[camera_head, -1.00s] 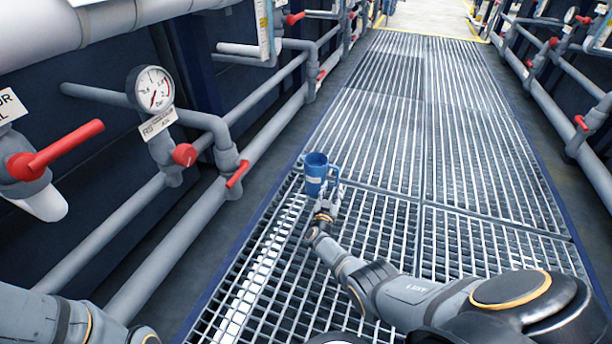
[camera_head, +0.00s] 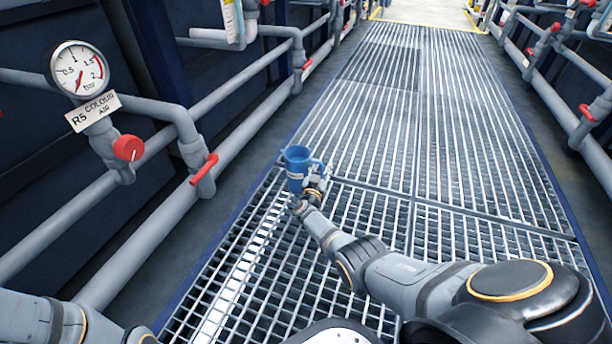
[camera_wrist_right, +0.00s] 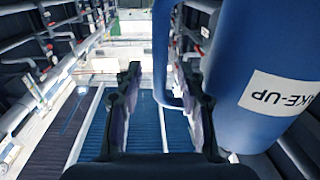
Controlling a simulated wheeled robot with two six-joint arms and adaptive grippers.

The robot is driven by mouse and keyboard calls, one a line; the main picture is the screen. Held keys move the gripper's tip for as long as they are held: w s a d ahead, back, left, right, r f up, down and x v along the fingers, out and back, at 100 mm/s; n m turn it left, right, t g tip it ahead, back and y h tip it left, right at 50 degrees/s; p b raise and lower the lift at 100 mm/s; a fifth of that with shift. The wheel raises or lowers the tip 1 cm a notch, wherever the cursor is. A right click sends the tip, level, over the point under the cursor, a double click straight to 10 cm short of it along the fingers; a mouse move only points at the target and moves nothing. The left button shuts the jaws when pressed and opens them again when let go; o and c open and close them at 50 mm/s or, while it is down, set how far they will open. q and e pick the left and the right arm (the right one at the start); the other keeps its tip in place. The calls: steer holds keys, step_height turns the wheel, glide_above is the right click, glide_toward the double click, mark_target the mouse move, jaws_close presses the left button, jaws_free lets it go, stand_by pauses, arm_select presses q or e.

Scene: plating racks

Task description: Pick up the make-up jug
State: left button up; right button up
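The make-up jug (camera_head: 296,172) is blue and cylindrical, upright at the left side of the grating, with its handle to the right. My right gripper (camera_head: 319,178) is at the jug's handle side. In the right wrist view the jug's body (camera_wrist_right: 260,75), with a white label ending in "KE-UP", fills the right. The handle (camera_wrist_right: 161,55) shows between the two fingers of my right gripper (camera_wrist_right: 163,100), which stand apart with a gap beside the handle.
Grey pipes (camera_head: 150,225) with red valve handles and a pressure gauge (camera_head: 80,70) run along the left, close to the jug. More pipes (camera_head: 560,110) line the right side. The metal grating (camera_head: 440,140) ahead and to the right is clear.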

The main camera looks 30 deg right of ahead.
steer(key=shift+a+r, duration=0.1)
steer(key=shift+r, duration=0.1)
steer(key=shift+c, duration=0.2)
jaws_close()
